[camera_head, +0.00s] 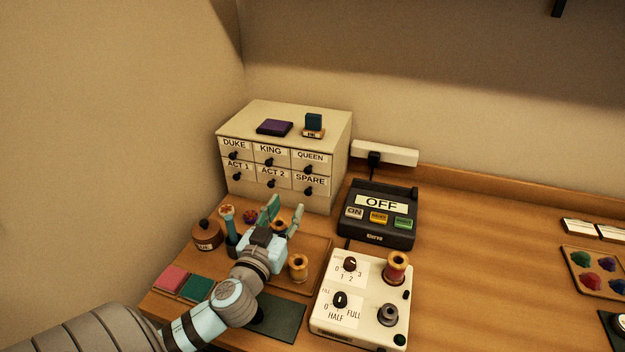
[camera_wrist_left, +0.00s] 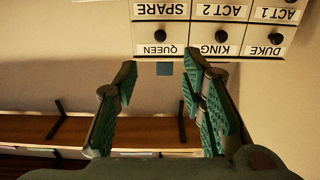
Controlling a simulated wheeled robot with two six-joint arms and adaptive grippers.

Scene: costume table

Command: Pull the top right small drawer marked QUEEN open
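The small cream drawer cabinet (camera_head: 335,165) stands at the back, its two rows of drawers shut. The drawer marked QUEEN (camera_head: 311,156) is at the top right, with a dark round knob. In the left wrist view the cabinet appears upside down, and the QUEEN drawer (camera_wrist_left: 159,40) is just beyond the fingertips. My left gripper (camera_head: 284,211) is open and empty, in front of and below the cabinet in the head view. In the left wrist view its spread fingers (camera_wrist_left: 160,72) point at the QUEEN drawer, apart from its knob. My right gripper is not in view.
A purple box (camera_head: 274,127) and a blue block (camera_head: 314,121) sit on the cabinet. A dark OFF switch box (camera_head: 379,222) and a cream dial box (camera_head: 339,319) stand to the right. Thread spools and a pot (camera_head: 207,236) surround my left gripper. Table further right has free room.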

